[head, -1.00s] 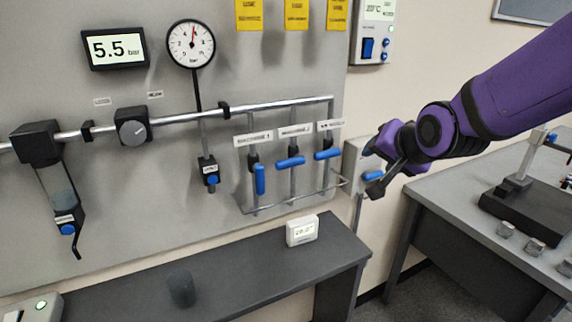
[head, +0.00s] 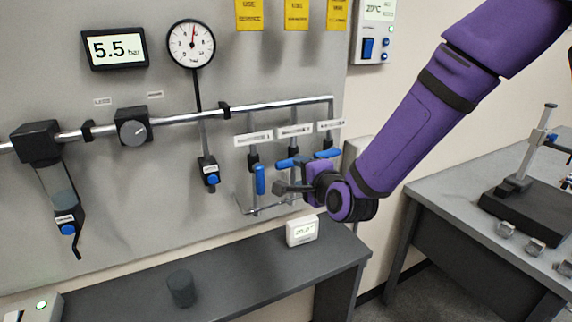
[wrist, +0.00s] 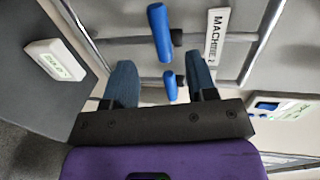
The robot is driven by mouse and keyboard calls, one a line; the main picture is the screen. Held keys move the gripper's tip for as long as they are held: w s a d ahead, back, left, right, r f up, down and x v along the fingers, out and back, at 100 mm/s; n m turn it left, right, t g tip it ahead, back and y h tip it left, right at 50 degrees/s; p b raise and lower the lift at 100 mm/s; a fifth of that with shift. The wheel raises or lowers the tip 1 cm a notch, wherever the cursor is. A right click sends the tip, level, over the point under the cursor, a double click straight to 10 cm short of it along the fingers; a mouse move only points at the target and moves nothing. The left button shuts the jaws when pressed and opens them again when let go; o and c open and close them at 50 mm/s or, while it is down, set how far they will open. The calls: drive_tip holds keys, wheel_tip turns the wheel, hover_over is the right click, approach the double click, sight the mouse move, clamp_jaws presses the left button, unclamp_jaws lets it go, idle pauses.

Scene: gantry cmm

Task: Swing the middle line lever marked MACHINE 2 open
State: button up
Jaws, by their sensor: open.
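The middle lever (head: 290,162) is a blue handle lying crosswise under the middle label (head: 294,130). In the wrist view the label MACHINE 2 (wrist: 215,38) stands beside this blue handle (wrist: 159,32). My gripper (head: 279,187) is in front of the panel, close to and just below the middle lever in the head view. In the wrist view my gripper (wrist: 160,67) is open, with its two fingers apart and the handle ahead, in line with the gap. I cannot tell whether they touch. The handle's right end is close to my gripper in the head view.
The left lever (head: 260,180) hangs upright. The right lever (head: 327,153) lies crosswise; part of a blue handle (wrist: 170,88) shows between the fingers. A low metal rail (head: 250,212) runs below the levers. A bench (head: 240,270) carries a small white display (head: 302,230).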

sight(289, 165)
drive_tip(key=x, duration=0.9)
drive_tip(key=shift+w+a, duration=0.1)
drive_tip(key=shift+w, duration=0.15)
drive_tip(key=shift+c, duration=0.5)
clamp_jaws()
